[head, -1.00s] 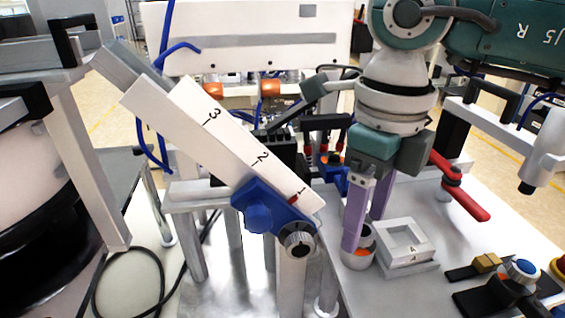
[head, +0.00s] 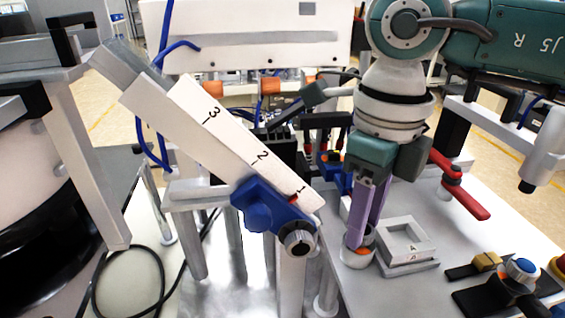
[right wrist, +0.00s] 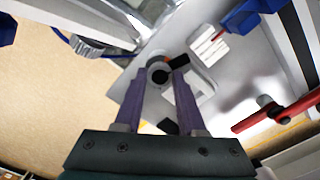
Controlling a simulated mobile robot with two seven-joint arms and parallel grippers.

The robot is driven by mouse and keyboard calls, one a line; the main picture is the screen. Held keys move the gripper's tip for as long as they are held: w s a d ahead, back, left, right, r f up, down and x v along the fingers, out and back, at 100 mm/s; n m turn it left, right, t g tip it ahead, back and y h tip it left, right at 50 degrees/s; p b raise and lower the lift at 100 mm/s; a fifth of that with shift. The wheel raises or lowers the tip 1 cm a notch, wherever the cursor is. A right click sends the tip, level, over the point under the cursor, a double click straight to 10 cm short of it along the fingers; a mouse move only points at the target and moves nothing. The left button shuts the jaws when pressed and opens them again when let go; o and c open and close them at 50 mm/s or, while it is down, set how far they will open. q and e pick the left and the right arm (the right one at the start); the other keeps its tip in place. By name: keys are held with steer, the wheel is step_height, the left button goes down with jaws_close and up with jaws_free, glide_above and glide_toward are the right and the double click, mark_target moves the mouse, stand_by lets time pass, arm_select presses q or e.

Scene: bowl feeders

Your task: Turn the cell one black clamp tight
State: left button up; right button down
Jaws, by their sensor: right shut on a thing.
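My right gripper (head: 361,246) points down with its two purple fingers at a short white cylinder (head: 358,261) on the grey table. In the right wrist view the fingertips (right wrist: 161,72) stand on either side of a round dark part, which I take for the black clamp (right wrist: 159,77). The gripper is shut on it. An orange patch shows beside it. In the head view the fingers and the cylinder's wall hide most of the clamp. My left gripper is not in view.
A square white frame (head: 408,241) stands close right of the cylinder. A tilted white chute (head: 226,140) with a blue bracket (head: 264,205) and a knurled knob (head: 298,241) is to the left. A red-handled lever (head: 465,198) stands to the right.

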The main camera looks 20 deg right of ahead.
steer(key=shift+m, duration=1.4)
steer(key=m, duration=0.3)
steer(key=shift+m, duration=0.3)
steer(key=m, duration=0.3)
steer(key=shift+m, duration=2.1)
steer(key=c, duration=0.5)
jaws_free()
